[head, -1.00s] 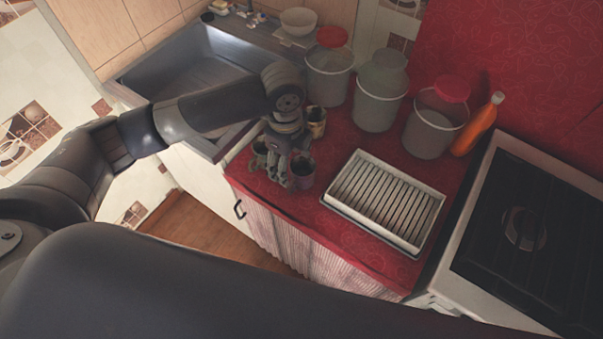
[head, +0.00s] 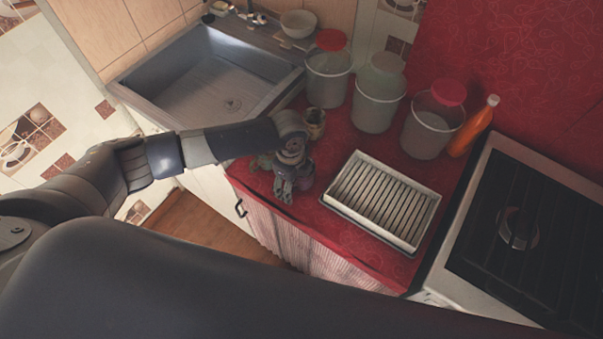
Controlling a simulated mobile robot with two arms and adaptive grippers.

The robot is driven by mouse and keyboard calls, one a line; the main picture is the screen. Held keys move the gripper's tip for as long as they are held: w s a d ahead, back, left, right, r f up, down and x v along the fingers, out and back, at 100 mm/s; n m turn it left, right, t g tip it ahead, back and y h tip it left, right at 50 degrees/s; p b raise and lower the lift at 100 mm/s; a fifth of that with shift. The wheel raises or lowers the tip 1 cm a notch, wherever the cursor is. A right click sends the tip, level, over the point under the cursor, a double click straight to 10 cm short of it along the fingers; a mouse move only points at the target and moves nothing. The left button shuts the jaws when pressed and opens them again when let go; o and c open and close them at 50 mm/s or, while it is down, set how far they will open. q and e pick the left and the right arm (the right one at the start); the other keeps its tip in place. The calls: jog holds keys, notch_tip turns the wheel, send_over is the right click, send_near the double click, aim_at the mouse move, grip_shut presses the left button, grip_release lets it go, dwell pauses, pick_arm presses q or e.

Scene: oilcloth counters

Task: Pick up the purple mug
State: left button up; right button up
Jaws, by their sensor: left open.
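A dark mug (head: 306,176), which looks like the purple mug, stands on the red counter, mostly hidden behind my left gripper. My left gripper (head: 284,194) points down in front of it and to its left, over the counter's front part. It is open. I cannot tell whether its fingers touch the mug. My right gripper is not in view.
Another mug (head: 262,162) is partly hidden left of the gripper, and a brownish mug (head: 316,124) stands behind. A dish rack (head: 384,200) lies to the right. Several buckets and an orange bottle (head: 473,128) line the wall. The sink (head: 205,80) is back left.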

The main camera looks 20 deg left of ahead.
pick_arm(q)
jog(key=c, duration=1.6)
jog(key=shift+r, duration=0.15)
jog(key=shift+r+b, duration=0.4)
jog(key=shift+r, duration=0.2)
jog(key=shift+s+d+r+b, duration=0.1)
jog(key=shift+s+r+b, duration=0.15)
jog(key=shift+r, duration=0.25)
jog(key=shift+s+d+r+b, duration=0.1)
jog(key=shift+s+r+b, duration=0.1)
jog(key=shift+r, duration=0.25)
jog(key=s+d+r+b, duration=0.2)
jog(key=s+d+b, duration=0.1)
jog(key=s, duration=1.2)
jog(key=w+a+r+n, duration=0.3)
jog(key=a+r+n, duration=0.1)
jog(key=r+n, duration=0.4)
jog(key=w+a+r+n, duration=0.3)
jog(key=a+r+n, duration=0.2)
jog(key=n, duration=0.8)
notch_tip(320, 180, up, 3)
jog(key=shift+w+f+b, duration=0.1)
jog(key=shift+w+b, duration=0.15)
jog(key=shift+b, duration=0.05)
